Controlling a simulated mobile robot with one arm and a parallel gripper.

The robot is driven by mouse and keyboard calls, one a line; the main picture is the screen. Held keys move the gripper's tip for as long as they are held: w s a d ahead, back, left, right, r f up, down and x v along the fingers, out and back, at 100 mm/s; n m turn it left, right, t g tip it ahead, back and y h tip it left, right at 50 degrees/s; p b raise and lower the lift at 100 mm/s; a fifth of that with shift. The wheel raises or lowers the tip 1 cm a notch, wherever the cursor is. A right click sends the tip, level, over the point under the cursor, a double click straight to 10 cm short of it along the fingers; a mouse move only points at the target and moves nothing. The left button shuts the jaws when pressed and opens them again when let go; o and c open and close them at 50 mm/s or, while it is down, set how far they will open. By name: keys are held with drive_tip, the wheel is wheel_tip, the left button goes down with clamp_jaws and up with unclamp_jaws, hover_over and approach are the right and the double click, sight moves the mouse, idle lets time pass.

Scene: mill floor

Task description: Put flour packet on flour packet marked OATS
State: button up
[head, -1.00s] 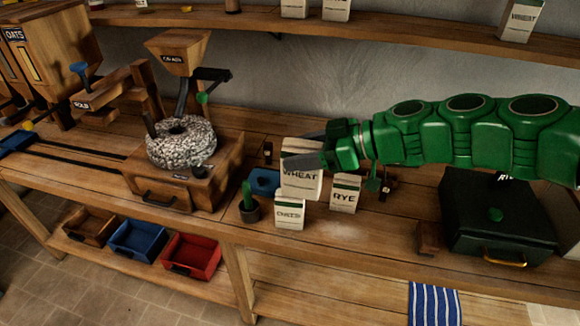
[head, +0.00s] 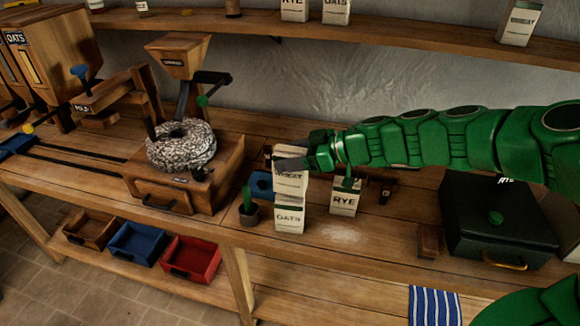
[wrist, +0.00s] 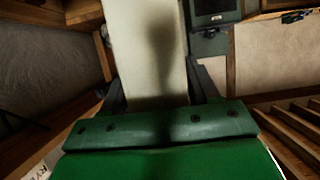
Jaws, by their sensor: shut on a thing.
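My gripper (head: 291,161) is shut on a white flour packet (head: 290,184) whose blurred label seems to read WHEAT. The packet is upright, directly over the flour packet marked OATS (head: 289,219), which stands on the bench. The held packet's lower edge meets the top of the OATS packet in the head view; I cannot tell whether it rests there or hovers just above. In the wrist view the held packet (wrist: 145,50) is a pale block between the dark fingers, and the OATS packet is not seen.
A packet marked RYE (head: 345,199) stands close on the right. The stone mill (head: 180,145) is farther left, a dark green case (head: 497,225) to the right.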

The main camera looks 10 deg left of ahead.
drive_tip(key=shift+w+a+f, duration=0.1)
drive_tip(key=shift+f, duration=0.1)
drive_tip(key=shift+w+f, duration=0.1)
drive_tip(key=shift+f, duration=1.55)
drive_tip(key=shift+f, duration=0.1)
drive_tip(key=o, duration=1.5)
drive_tip(key=shift+d+r, duration=0.25)
drive_tip(key=v, duration=1.1)
drive_tip(key=shift+d, duration=0.2)
